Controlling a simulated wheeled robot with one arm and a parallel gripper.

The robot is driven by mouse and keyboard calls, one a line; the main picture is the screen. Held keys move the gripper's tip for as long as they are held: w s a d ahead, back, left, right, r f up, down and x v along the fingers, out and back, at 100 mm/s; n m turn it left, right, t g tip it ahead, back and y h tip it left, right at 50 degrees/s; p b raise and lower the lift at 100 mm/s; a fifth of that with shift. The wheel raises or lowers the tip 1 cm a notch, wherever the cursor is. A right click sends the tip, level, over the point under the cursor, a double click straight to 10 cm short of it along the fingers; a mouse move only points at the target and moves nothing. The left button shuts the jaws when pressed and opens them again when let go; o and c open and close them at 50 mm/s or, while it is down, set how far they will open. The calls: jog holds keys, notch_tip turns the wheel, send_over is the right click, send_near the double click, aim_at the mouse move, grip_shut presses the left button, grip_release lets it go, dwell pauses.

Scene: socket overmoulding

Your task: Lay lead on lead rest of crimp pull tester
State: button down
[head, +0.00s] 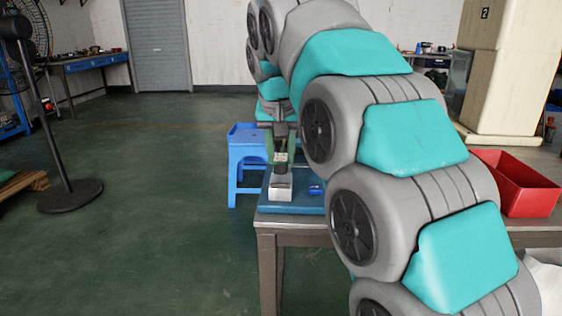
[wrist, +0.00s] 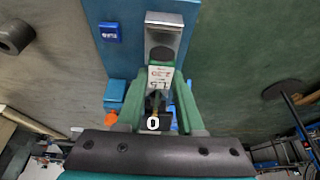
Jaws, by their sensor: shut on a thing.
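My gripper (wrist: 162,82) has green fingers and is shut on the lead, whose white printed tag (wrist: 160,76) shows between the fingers in the wrist view. A dark rounded end (wrist: 161,54) sticks out past the tag towards a silver block. The crimp pull tester has a blue base (wrist: 123,65), this silver block (wrist: 165,36) and a small blue display box (wrist: 110,32). In the head view, my gripper (head: 281,150) is upright over the silver block (head: 280,188) on the blue base (head: 292,207). Whether the lead touches the block cannot be told.
The tester stands at the left end of a table (head: 290,236). A red bin (head: 516,184) is on the table at right, beyond my arm. A blue stool (head: 236,160) stands behind. A black pole stand (head: 68,195) is on the open floor at left.

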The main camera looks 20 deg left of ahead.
jog(key=shift+f, duration=1.05)
jog(key=shift+f, duration=0.1)
jog(key=c, duration=0.5)
grip_release()
jog(key=shift+c, duration=0.2)
jog(key=p+v, duration=0.2)
jog(key=v, duration=1)
jog(key=shift+p, duration=0.4)
jog(key=shift+s+d, duration=0.1)
jog(key=shift+d, duration=0.05)
